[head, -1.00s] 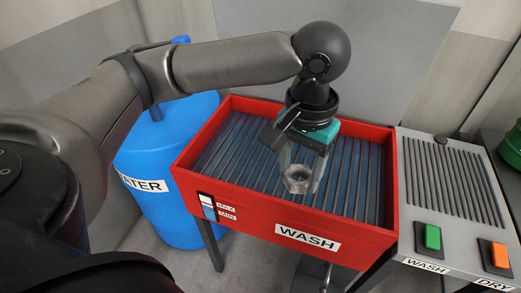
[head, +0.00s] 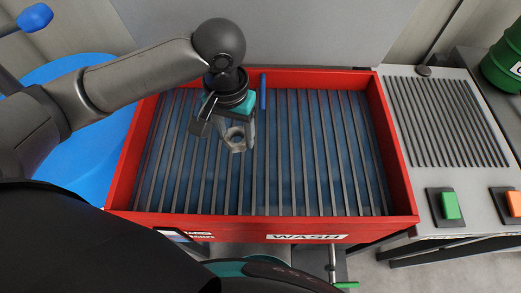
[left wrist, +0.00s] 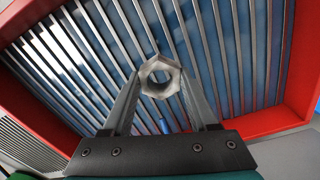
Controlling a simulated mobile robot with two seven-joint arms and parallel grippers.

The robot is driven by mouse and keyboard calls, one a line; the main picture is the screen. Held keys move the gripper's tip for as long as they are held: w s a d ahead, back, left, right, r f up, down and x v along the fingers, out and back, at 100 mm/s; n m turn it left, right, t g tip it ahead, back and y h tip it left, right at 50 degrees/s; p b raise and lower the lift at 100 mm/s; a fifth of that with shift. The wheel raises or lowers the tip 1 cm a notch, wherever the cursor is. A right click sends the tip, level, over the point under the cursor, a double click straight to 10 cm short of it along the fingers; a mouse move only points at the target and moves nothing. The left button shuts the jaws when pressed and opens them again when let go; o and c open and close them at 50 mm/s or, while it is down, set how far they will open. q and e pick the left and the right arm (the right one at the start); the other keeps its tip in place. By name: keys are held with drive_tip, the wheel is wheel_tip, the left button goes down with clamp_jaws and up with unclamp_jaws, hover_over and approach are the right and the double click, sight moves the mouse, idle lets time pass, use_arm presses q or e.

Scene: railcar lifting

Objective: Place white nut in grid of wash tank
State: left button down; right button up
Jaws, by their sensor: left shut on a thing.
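My left gripper (head: 238,146) is shut on a pale grey-white hexagonal nut (head: 236,136). It holds the nut over the grid, left of the middle of the red wash tank (head: 411,206). In the left wrist view the nut (left wrist: 160,76) sits between the two fingertips (left wrist: 159,82), its round hole facing the camera. The metal bars of the grid (head: 309,150) run across the tank with blue below them. I cannot tell the exact gap between nut and bars. My right gripper does not show.
A ribbed grey worktop (head: 447,122) with a green button (head: 450,205) and an orange button (head: 514,204) adjoins the tank on the right. A blue barrel (head: 75,158) stands on the left. A blue rod-like piece (head: 263,92) is at the tank's back wall. The grid's right half is clear.

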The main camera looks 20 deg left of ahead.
use_arm(q)
drive_tip(key=shift+s+d+f+p, duration=0.15)
drive_tip(key=shift+f+p, duration=0.15)
drive_tip(key=shift+f, duration=0.25)
drive_tip(key=r+p, duration=0.1)
drive_tip(key=d+r+p, duration=0.1)
drive_tip(key=p, duration=0.1)
drive_tip(key=shift+m, duration=0.4)
wheel_tip(320, 180, up, 10)
drive_tip(key=m+p, duration=0.2)
drive_tip(key=p, duration=0.6)
hover_over(261, 159)
wheel_tip(261, 159, down, 20)
drive_tip(key=b, duration=0.3)
drive_tip(key=shift+r+b, duration=0.25)
drive_tip(key=shift+b, duration=0.05)
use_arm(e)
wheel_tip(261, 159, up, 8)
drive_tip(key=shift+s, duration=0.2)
use_arm(q)
drive_tip(key=shift+f, duration=0.1)
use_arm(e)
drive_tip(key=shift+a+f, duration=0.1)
use_arm(q)
drive_tip(key=shift+c, duration=0.9)
unclamp_jaws()
